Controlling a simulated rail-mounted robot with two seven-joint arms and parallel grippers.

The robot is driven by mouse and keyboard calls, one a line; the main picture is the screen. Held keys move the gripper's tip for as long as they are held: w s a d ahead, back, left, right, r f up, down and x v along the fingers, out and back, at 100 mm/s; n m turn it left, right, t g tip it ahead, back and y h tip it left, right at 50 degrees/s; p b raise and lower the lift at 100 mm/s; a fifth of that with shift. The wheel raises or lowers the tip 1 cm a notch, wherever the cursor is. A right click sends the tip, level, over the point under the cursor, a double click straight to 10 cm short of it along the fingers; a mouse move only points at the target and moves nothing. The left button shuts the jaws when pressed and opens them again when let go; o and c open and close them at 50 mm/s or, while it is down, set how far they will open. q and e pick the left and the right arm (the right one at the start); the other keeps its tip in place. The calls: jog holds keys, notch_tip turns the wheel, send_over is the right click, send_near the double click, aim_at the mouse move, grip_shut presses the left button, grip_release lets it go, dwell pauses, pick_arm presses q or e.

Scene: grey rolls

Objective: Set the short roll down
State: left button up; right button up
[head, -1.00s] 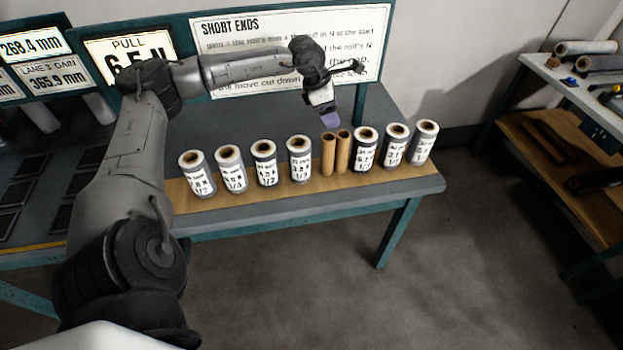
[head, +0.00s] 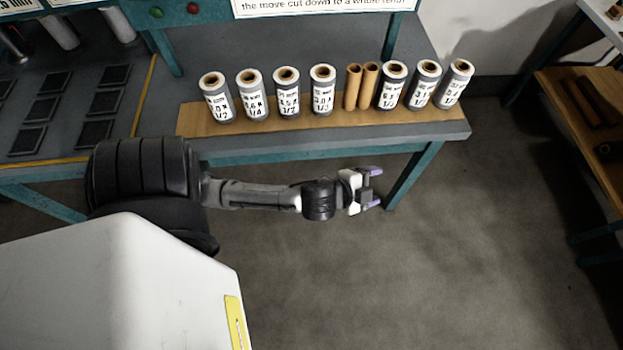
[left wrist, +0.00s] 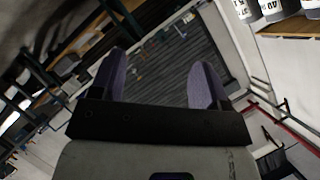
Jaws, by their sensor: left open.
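Several grey rolls with white labels stand upright in a row, among them the leftmost roll (head: 217,98), the roll just left of the brown tubes (head: 323,91) and the rightmost roll (head: 454,84). Two bare brown tubes (head: 361,88) stand between them. I cannot tell which roll is the short one. My left gripper (head: 375,187) is open and empty, in front of the table and apart from the row. Its two purple fingers are spread wide in the left wrist view (left wrist: 158,80), with nothing between them. My right gripper is not in view.
The rolls stand on a wooden strip (head: 192,120) along the front of the grey table (head: 190,60). Dark square pads (head: 92,131) lie at the left. A wooden shelf (head: 590,110) stands at the right. The floor before the table is clear.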

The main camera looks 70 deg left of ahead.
pick_arm(q)
jog(key=s+d+f+n+g, duration=0.2)
jog(key=s+g, duration=0.1)
jog(key=s, duration=0.3)
jog(key=s+d+f+n+g+h, duration=0.1)
jog(key=s+d+f+n+g, duration=0.1)
jog(key=s, duration=0.3)
jog(key=s+d+f+n+g+h, duration=0.1)
jog(key=s+d+f+n+g, duration=0.1)
jog(key=s, duration=0.4)
jog(key=shift+s+d+f+g, duration=0.4)
jog(key=shift+d+g, duration=0.15)
jog(key=shift+g, duration=0.65)
notch_tip(320, 180, up, 39)
jog(key=p, duration=3.9)
jog(key=shift+w, duration=0.1)
